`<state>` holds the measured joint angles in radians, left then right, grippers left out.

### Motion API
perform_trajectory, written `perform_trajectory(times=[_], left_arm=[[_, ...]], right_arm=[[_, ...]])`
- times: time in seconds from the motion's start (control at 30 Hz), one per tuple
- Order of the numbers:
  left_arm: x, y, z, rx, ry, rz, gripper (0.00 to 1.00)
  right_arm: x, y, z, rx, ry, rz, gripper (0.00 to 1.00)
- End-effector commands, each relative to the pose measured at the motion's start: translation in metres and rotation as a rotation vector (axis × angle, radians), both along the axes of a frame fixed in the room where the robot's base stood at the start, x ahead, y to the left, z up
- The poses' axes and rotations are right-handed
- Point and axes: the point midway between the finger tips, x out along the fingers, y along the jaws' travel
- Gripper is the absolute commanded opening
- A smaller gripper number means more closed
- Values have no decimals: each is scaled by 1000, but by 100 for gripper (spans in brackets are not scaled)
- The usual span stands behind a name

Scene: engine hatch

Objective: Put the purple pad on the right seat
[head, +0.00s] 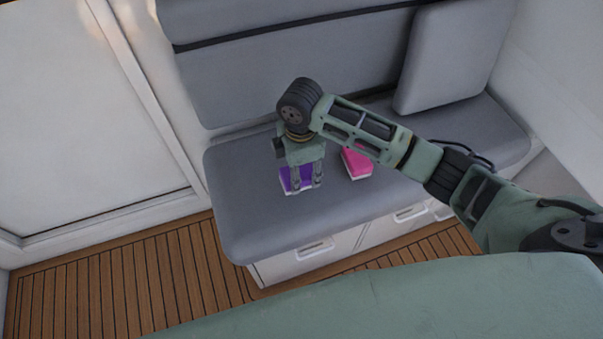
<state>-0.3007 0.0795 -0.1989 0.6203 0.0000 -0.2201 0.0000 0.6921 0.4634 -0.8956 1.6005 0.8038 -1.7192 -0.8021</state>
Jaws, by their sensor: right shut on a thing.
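The purple pad (289,182), with a pale lower layer, is at the left part of the grey seat (244,208). My right gripper (306,188) points down over it and is shut on it. The fingers cover part of the pad. I cannot tell whether the pad rests on the cushion or is just above it. A pink pad (356,164) with a white lower layer lies on the same seat, just right of the gripper. My left gripper is not in view.
A grey backrest (270,80) runs behind the seat, and a loose grey cushion (450,55) leans at its right. A dark cable (478,158) lies at the seat's right. White drawers (315,250) are below, above a wooden floor (130,275). The seat's front left is clear.

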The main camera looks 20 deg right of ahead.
Motion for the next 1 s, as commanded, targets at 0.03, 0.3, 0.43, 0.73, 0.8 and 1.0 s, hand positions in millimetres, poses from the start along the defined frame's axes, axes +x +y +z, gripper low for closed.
perform_trajectory(times=[0.03, 0.3, 0.43, 0.73, 0.8, 1.0], left_arm=[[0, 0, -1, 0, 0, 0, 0], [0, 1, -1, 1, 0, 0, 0], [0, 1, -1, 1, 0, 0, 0], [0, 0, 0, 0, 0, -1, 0], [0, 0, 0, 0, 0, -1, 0], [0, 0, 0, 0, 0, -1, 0]], right_arm=[[7, -1, -4, 0, 0, -3, 26], [21, -6, -16, 0, 0, 0, 26], [20, -6, -31, -1, 2, 0, 26], [21, -6, -53, 0, -2, 1, 26], [21, -6, -53, 0, -2, 1, 26], [21, -6, -54, 0, -1, 1, 58]])
